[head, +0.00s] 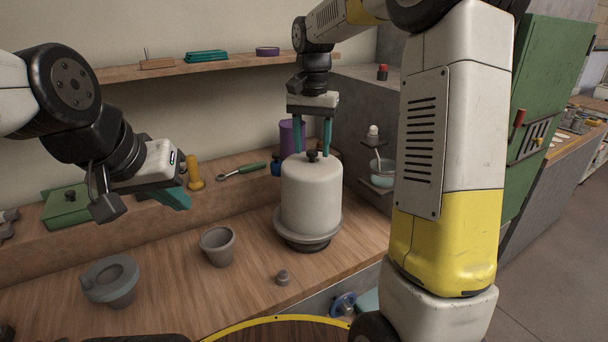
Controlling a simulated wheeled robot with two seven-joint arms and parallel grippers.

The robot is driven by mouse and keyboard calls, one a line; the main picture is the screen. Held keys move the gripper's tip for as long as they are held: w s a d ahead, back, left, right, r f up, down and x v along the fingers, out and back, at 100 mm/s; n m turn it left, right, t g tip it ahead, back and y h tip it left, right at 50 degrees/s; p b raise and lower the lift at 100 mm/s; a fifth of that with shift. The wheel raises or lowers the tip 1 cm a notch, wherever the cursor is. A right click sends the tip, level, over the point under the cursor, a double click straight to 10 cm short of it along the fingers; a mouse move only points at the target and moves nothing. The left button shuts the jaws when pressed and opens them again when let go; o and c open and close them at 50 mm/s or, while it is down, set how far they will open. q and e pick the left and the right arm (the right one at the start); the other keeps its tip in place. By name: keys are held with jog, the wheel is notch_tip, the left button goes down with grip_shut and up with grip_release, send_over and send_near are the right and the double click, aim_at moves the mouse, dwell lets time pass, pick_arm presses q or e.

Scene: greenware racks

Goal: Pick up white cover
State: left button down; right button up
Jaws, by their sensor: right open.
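The white cover (311,196) is a cylinder with a small black knob (312,156) on top. It stands upright on a round grey base (308,237) on the wooden bench, right of the middle. My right gripper (313,152) points down over the cover, its two teal fingers open on either side of the knob. Whether the fingers touch the cover or the knob I cannot tell. My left gripper (146,202) hangs at the left above the bench, well away from the cover. Nothing shows in it, and its finger gap is hard to make out.
A purple container (291,137) is behind the cover. A grey wall block (350,125) stands at right. Bare wood lies between the pots.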

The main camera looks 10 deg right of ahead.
jog(key=shift+f, duration=0.25)
grip_shut()
dwell(1.3)
